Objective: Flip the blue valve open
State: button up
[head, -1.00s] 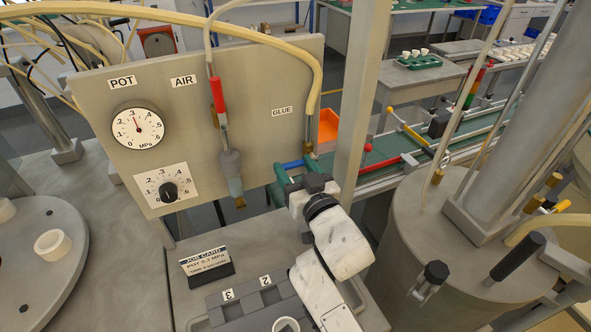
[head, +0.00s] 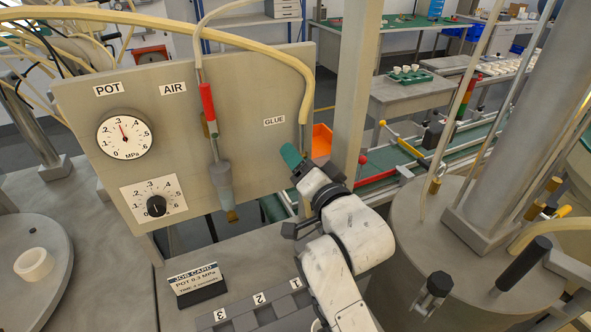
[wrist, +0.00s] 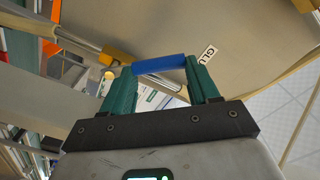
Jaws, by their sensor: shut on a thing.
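The blue valve handle (wrist: 158,64) lies between the two green fingers of my gripper (wrist: 160,68) in the wrist view, and the gripper is shut on it. A brass valve body (wrist: 117,57) sits beside the handle's left end, on a metal pipe. In the head view my gripper (head: 291,157) is at the panel's right side, below the GLUE label (head: 274,121). The blue handle is hidden there behind the gripper.
The grey panel (head: 248,165) carries a gauge (head: 125,135), a dial (head: 155,205) and a red-handled AIR valve (head: 207,100). A grey post (head: 357,80) stands just right of my gripper. A job card (head: 197,283) stands on the bench in front.

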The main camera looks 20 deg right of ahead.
jog(key=shift+d+r+m, duration=0.15)
jog(key=shift+d+m, duration=0.5)
jog(key=shift+m, duration=0.7)
jog(key=shift+d+r+m, duration=0.1)
jog(key=shift+d+m, duration=0.55)
jog(key=shift+m, duration=0.75)
jog(key=shift+d+r+m, duration=0.15)
jog(key=shift+d+m, duration=0.5)
jog(key=shift+m, duration=0.7)
jog(key=o, duration=1.5)
jog(key=s+b, duration=0.2)
jog(key=s, duration=0.8)
jog(key=shift+s, duration=0.4)
